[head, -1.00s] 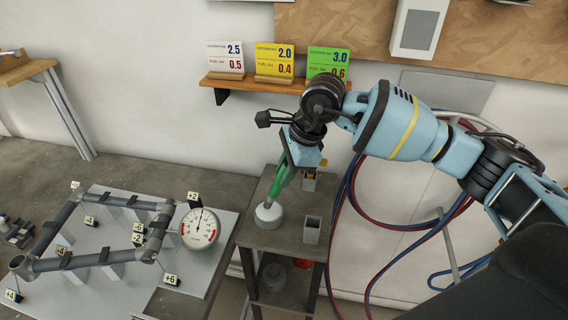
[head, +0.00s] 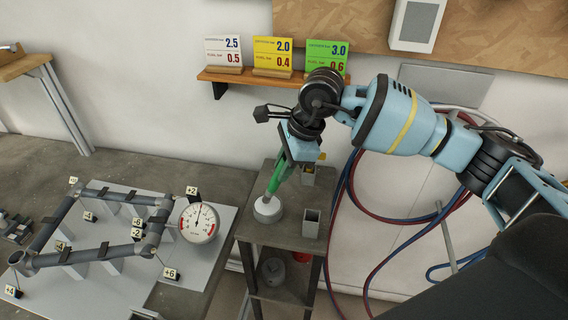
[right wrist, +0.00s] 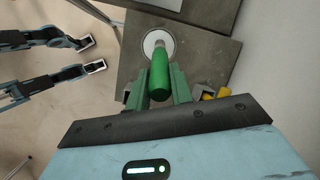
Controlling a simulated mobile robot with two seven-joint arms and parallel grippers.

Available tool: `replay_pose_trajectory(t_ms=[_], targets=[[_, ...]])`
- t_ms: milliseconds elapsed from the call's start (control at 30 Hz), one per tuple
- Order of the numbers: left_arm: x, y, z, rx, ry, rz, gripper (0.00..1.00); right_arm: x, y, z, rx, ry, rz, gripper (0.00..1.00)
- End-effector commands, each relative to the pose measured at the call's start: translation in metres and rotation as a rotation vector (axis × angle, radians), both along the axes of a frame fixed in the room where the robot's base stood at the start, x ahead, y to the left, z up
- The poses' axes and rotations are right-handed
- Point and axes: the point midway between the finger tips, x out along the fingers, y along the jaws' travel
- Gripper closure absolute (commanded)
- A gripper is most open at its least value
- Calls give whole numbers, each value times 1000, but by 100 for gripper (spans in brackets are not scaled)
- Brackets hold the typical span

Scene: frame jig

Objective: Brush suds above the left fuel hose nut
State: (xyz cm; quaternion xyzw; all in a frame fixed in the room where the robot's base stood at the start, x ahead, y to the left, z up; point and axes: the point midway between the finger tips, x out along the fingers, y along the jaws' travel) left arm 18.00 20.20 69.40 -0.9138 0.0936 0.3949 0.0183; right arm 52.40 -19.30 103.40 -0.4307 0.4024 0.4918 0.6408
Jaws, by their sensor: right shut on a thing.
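My right gripper (head: 283,165) is shut on the green handle of a brush (head: 275,183), which also shows in the right wrist view (right wrist: 159,78). The brush slants down with its tip in or over the white round pot (head: 268,209) on a small dark stand. The pot also shows in the right wrist view (right wrist: 158,42); the bristles are hidden. A grey tube frame (head: 95,262) stands on a jig plate at left, with several numbered tags. I cannot tell which part is the left fuel hose nut.
A round gauge (head: 199,222) stands beside the frame. A square grey cup (head: 311,222) is on the stand (head: 280,240), right of the pot. Red and blue hoses (head: 385,225) hang behind my right arm. Coloured cards stand on a wall shelf (head: 265,78).

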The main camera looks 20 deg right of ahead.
Motion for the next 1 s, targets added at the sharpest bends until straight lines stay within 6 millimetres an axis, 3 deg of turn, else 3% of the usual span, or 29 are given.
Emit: replay_pose_trajectory(t_ms=[1000], targets=[[-3,-1,-4,-5,9,6,64,0,0,-10,0,0,0,100]])
